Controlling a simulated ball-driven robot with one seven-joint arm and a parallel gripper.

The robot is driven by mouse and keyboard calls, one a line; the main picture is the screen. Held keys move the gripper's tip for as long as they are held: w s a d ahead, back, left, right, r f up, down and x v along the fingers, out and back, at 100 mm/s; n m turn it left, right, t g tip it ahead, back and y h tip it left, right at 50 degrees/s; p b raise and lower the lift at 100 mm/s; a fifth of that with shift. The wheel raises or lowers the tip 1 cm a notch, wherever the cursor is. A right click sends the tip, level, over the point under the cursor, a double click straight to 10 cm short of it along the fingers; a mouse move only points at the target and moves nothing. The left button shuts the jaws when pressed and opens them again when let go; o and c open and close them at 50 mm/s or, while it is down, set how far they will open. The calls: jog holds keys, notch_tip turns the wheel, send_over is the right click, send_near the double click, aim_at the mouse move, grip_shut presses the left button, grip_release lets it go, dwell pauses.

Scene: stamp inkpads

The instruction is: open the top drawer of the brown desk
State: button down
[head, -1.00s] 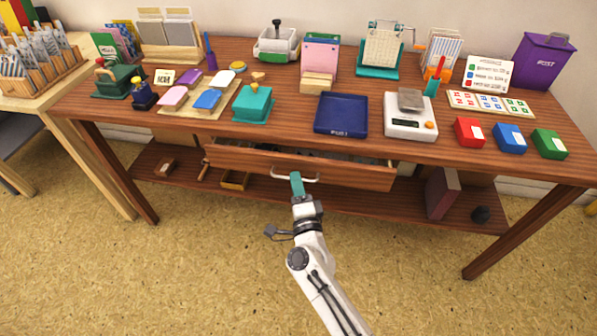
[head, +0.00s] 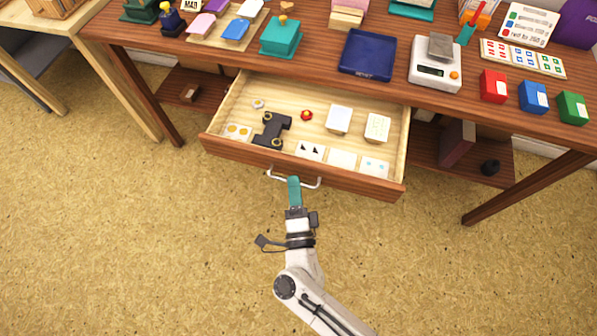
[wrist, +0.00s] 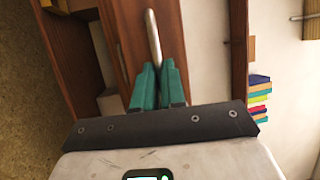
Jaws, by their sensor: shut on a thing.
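The brown desk (head: 300,62) fills the upper part of the head view. Its top drawer (head: 385,189) stands pulled well out, and its pale inside shows. The drawer's light bar handle (head: 310,184) is on the middle of its front. My gripper (head: 293,181), with teal fingers, is shut on the handle. In the wrist view the gripper (wrist: 158,72) has its teal fingers on both sides of the handle bar (wrist: 152,38). The part of the bar between the fingers is hidden.
The drawer holds a black bracket-like piece (head: 272,130), a small red piece (head: 306,115), white blocks (head: 339,119) and several flat cards (head: 342,158). A blue tray (head: 367,56) and a scale (head: 435,66) stand on the desktop. The floor (head: 150,240) before the desk is clear.

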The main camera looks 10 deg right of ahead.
jog(key=shift+s+a+f, duration=0.1)
jog(key=shift+s, duration=0.1)
jog(key=c, duration=1.2)
grip_release()
jog(key=v, duration=1)
jog(key=shift+s+b, duration=0.35)
jog(key=shift+b, duration=0.05)
jog(key=shift+w+a, duration=0.1)
